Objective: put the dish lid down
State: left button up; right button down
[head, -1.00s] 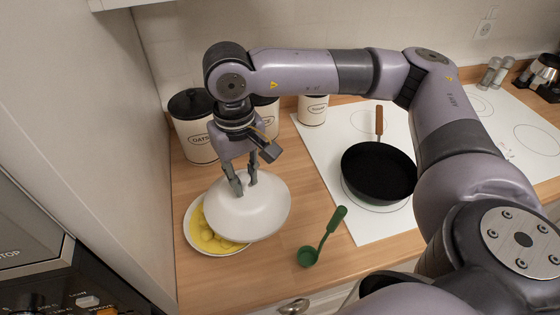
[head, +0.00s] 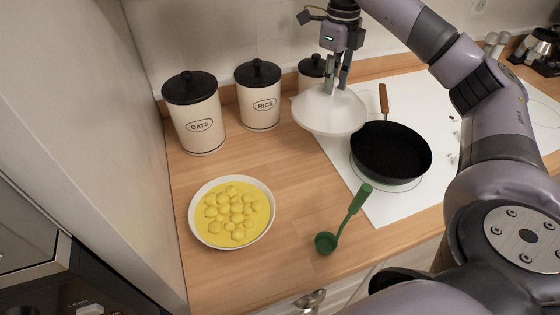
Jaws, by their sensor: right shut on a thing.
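The white dish lid (head: 330,110) is a shallow dome, held in the air in front of the canisters and over the left edge of the white cooktop. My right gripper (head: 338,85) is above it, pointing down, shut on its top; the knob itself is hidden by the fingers. The white dish (head: 196,230) stands uncovered on the counter at the left, with yellow food (head: 234,214) in it. The lid is apart from the dish, to its upper right. My left gripper is not in view.
Canisters for oats (head: 195,115) and rice (head: 258,98) stand at the wall, with a third partly hidden by the lid. A black pan (head: 390,152) sits on the white cooktop (head: 375,207). A green ladle (head: 345,217) lies near the counter's front. Bare wooden counter (head: 290,170) lies between dish and cooktop.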

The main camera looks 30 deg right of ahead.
aim_at(349, 91)
jog(key=d+m, duration=0.2)
jog(key=s+d+m, duration=0.1)
jog(key=d+m, duration=0.1)
jog(key=m, duration=0.1)
jog(key=shift+s+d+m, duration=0.2)
jog(key=shift+d+m, duration=0.1)
jog(key=w+a+p, duration=0.3)
jog(key=w+a, duration=0.1)
jog(key=a, duration=1.3)
jog(key=f+p, duration=0.3)
jog(key=f, duration=0.8)
jog(key=shift+a, duration=0.2)
jog(key=shift+f+p, duration=0.3)
jog(key=shift+f, duration=0.1)
jog(key=shift+w+d, duration=0.1)
jog(key=shift+f, duration=0.15)
